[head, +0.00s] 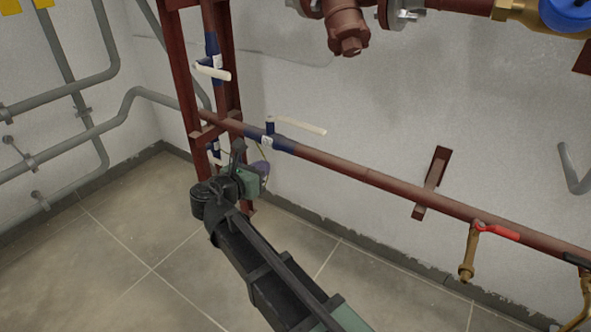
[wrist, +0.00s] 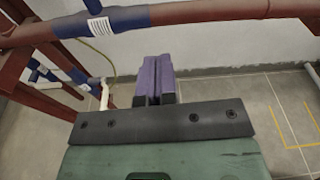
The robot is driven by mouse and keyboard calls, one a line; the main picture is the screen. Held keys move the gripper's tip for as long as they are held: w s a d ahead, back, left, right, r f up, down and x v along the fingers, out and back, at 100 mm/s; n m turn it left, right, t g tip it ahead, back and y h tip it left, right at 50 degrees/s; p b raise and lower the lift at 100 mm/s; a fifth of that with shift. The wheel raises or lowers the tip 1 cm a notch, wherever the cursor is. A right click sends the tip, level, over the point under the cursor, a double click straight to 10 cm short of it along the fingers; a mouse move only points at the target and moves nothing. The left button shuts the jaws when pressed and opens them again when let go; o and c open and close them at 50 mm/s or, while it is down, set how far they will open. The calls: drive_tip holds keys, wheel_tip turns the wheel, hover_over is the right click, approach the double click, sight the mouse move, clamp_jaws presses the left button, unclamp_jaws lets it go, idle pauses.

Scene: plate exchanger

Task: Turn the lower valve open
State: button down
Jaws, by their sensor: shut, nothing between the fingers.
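Three blue valves with white lever handles show in the head view. The upper valve (head: 212,55) is on the vertical pipe, its handle (head: 213,72) sticking out to the right. A middle valve (head: 279,143) is on the horizontal red pipe, its handle (head: 301,126) roughly along that pipe. A lower valve (head: 216,150) is below the pipe, partly hidden by my arm. Blue valve parts (wrist: 78,76) and a white handle (wrist: 104,94) show left of my fingers in the wrist view. My gripper (head: 263,170), with purple fingertips (wrist: 154,76), is shut and empty below the horizontal pipe, apart from the handles.
The horizontal red pipe (head: 375,177) crosses above my gripper, and a red frame (head: 182,80) stands at its left. A brass tap with a red handle (head: 497,231) is on the right. The tiled floor (head: 110,250) is clear.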

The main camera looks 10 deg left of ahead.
wheel_tip(320, 180, up, 4)
drive_tip(key=f+t, duration=0.1)
drive_tip(key=m, duration=0.1)
approach(300, 127)
drive_tip(key=shift+h, duration=0.4)
drive_tip(key=x, duration=0.7)
drive_tip(key=shift+w+d+f, duration=0.1)
drive_tip(key=shift+w+f, duration=0.2)
drive_tip(key=shift+w+d, duration=0.2)
drive_tip(key=shift+w, duration=0.2)
drive_tip(key=shift+w+r, duration=0.1)
drive_tip(key=shift+w, duration=0.15)
